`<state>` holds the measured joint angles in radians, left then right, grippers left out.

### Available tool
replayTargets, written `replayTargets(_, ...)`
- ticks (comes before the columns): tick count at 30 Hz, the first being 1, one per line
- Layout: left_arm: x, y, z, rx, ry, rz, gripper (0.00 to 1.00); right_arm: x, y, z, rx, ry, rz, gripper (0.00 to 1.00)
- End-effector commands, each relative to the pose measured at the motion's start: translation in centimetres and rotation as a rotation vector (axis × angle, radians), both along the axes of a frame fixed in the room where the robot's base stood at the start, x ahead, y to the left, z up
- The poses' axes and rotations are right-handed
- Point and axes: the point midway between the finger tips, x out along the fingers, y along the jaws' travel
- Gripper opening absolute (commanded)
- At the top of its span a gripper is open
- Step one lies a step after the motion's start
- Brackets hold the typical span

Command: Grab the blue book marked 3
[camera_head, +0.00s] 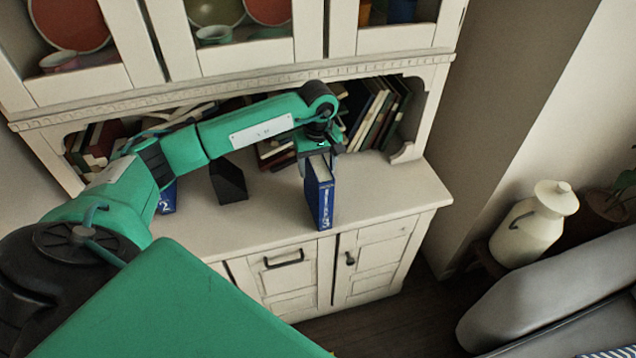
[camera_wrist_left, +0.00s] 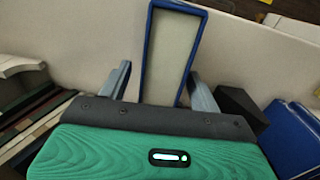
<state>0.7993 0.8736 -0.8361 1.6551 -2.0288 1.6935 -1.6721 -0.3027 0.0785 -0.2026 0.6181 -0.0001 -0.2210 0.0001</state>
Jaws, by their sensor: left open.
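The two fingers of the left gripper (camera_wrist_left: 162,88) are apart, one on each side of the book, with gaps between. The right gripper is not in view.
Another blue book (camera_head: 167,198) marked 2 stands to the left, partly behind my arm. A black bookend (camera_head: 229,181) stands between the two. Leaning books (camera_head: 378,112) fill the shelf behind. The counter (camera_head: 385,190) is clear to the right.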

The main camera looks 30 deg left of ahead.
Motion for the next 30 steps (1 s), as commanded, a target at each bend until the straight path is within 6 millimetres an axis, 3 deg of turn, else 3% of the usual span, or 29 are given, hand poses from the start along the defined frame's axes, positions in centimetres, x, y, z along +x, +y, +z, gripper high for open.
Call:
replayTargets(4,0.0,0.0,-0.9,0.001,0.001,0.001,0.64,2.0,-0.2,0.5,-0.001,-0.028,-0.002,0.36)
replayTargets(10,0.0,0.0,-0.9,0.0,0.0,0.001,0.64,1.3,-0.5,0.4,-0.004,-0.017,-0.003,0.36)
replayTargets(20,0.0,0.0,-0.9,0.0,-0.001,0.001,0.0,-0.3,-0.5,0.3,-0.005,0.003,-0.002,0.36)
replayTargets(30,0.1,0.0,-0.7,0.0,-0.004,0.001,0.0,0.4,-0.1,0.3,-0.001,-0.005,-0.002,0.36)
